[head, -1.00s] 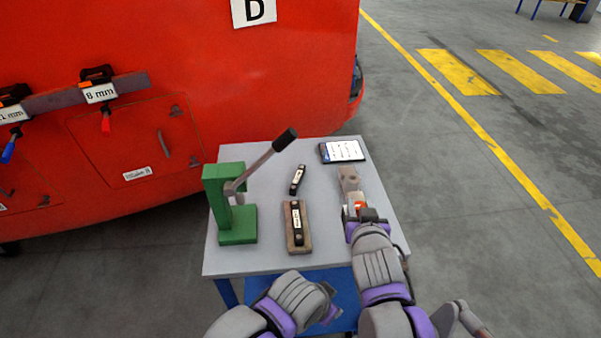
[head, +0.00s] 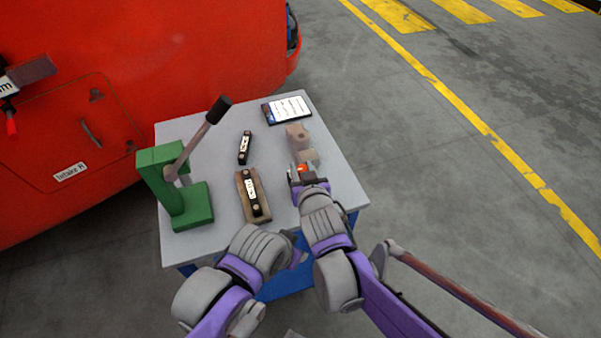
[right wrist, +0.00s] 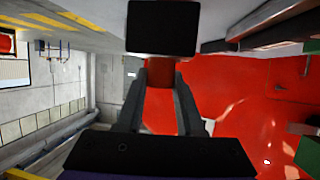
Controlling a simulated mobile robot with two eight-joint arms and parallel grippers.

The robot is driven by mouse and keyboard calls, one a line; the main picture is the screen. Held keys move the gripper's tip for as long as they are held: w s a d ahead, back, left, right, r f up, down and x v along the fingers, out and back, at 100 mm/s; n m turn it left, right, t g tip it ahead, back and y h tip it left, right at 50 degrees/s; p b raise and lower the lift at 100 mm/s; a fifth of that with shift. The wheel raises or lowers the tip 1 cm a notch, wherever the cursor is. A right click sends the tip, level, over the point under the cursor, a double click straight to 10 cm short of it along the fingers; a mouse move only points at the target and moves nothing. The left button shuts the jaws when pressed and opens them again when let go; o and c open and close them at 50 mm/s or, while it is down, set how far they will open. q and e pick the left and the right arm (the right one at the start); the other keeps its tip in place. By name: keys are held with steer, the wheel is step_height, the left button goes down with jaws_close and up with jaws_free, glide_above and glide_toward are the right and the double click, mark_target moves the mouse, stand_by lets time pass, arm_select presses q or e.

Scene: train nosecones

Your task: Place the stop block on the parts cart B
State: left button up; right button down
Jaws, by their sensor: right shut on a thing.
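My right gripper (head: 308,173) is shut on a small block with a dark face and a red-orange part, which I take to be the stop block (head: 302,168). In the right wrist view its black face (right wrist: 160,28) shows at the fingertips. The gripper is over the right side of a grey-topped cart (head: 210,145) with a blue frame. I cannot read a letter on this cart, nor tell if the block touches its top. My left gripper (head: 298,259) is at the cart's front edge, mostly hidden behind its wrist.
On the cart are a green lever press (head: 190,205), a wooden block with a labelled black piece (head: 252,195), a small black labelled piece (head: 244,147), a tablet (head: 287,108) and a beige part (head: 297,137). The red train nose (head: 150,70) stands behind. Floor is clear to the right.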

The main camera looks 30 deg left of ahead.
steer(key=shift+f, duration=0.9)
steer(key=shift+f, duration=0.15)
steer(key=c, duration=0.5)
jaws_free()
steer(key=shift+c, duration=0.2)
steer(key=shift+r, duration=0.3)
steer(key=v, duration=1.2)
steer(key=shift+p, duration=0.45)
steer(key=shift+f, duration=0.15)
